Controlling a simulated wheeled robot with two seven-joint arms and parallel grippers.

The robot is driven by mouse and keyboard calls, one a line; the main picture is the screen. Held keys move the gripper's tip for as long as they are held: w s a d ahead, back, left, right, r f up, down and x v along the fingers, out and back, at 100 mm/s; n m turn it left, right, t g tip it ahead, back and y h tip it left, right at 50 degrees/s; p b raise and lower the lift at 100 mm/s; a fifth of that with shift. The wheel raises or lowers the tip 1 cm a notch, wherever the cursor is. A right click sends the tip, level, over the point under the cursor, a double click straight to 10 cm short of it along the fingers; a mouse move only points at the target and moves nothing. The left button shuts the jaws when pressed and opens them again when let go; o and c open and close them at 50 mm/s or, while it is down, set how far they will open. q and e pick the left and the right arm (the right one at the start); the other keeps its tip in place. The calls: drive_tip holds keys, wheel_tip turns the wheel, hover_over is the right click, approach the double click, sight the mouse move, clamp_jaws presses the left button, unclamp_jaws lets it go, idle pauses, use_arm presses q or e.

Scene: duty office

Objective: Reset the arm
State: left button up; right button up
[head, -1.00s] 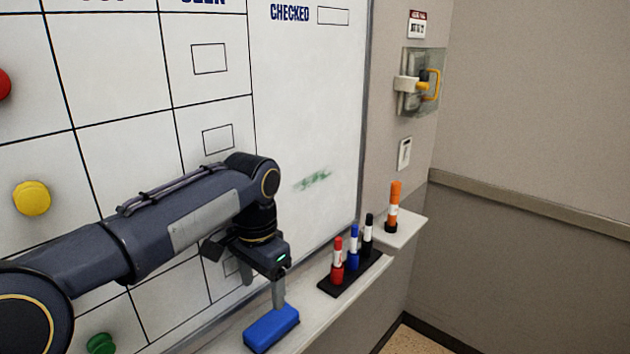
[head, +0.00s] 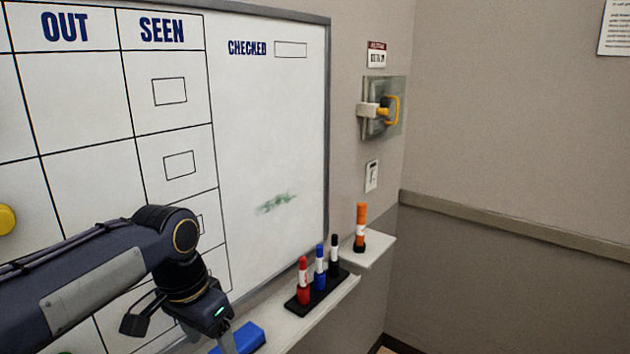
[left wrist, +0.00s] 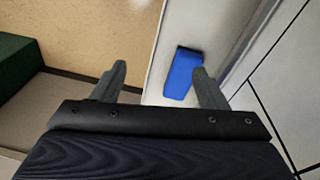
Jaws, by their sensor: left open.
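My left arm comes in from the left in the head view, in front of the whiteboard (head: 270,130). My left gripper (left wrist: 160,88) is open, with its two fingers apart and nothing between them in its grasp. In the head view its fingertips are largely cut off by the bottom edge. A blue block-shaped eraser (head: 241,338) lies on the white ledge below the board, by a finger of the gripper. In the left wrist view the blue eraser (left wrist: 182,76) appears beyond the fingers, nearer the right one. My right gripper is not in view.
A black holder with red (head: 303,281), blue (head: 320,267) and black (head: 334,255) markers stands on the ledge (head: 335,300). An orange marker (head: 360,228) stands on a small shelf at its far end. A green smear (head: 275,203) marks the board. A wall box (head: 381,107) with a yellow handle hangs right of it.

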use_arm(q)
drive_tip(key=s+a+f+n+t+h, duration=0.1)
drive_tip(key=s+a+f+n+t, duration=0.1)
drive_tip(key=s, duration=0.7)
drive_tip(key=s+a+f+n+t+h, duration=0.1)
drive_tip(key=s+f+n+t, duration=0.1)
drive_tip(key=s+f+n, duration=0.3)
drive_tip(key=s+f, duration=0.2)
drive_tip(key=s, duration=0.2)
drive_tip(key=shift+s+a+f+n+t, duration=0.15)
drive_tip(key=shift+a+n+t, duration=0.15)
drive_tip(key=shift+a+t, duration=0.1)
